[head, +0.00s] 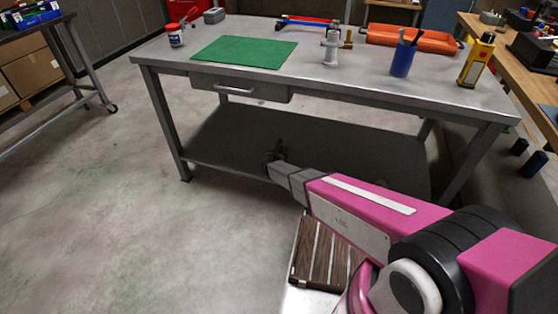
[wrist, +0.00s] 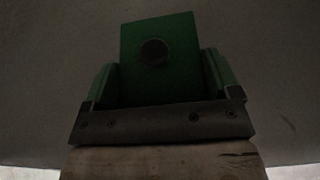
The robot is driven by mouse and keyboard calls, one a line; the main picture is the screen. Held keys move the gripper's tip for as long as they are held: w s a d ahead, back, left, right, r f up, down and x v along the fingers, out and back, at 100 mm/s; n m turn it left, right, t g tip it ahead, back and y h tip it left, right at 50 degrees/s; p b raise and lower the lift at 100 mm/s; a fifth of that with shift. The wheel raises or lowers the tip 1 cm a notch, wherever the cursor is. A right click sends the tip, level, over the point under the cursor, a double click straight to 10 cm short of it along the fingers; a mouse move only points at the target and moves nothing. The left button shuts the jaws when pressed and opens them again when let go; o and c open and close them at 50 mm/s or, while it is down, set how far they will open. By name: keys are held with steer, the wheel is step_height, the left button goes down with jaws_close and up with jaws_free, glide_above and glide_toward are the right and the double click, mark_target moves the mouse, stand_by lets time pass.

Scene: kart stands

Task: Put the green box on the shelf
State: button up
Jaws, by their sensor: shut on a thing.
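My gripper (head: 278,155) reaches under the metal workbench, over the lower shelf (head: 225,135). It is shut on the green box (wrist: 160,60), which fills the middle of the wrist view and has a dark round spot on its face. Green pieces show on both sides of it, behind the dark gripper bar. In the head view only a small dark green bit of it shows at the end of my gripper. The wrist view is dark, and I cannot tell whether the box touches the shelf.
The visible shelf surface is bare. A bench leg (head: 165,125) stands left of my gripper. Open floor lies to the left.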

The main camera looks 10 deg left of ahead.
steer(key=shift+f, duration=1.9)
steer(key=shift+f, duration=0.15)
steer(key=o, duration=0.8)
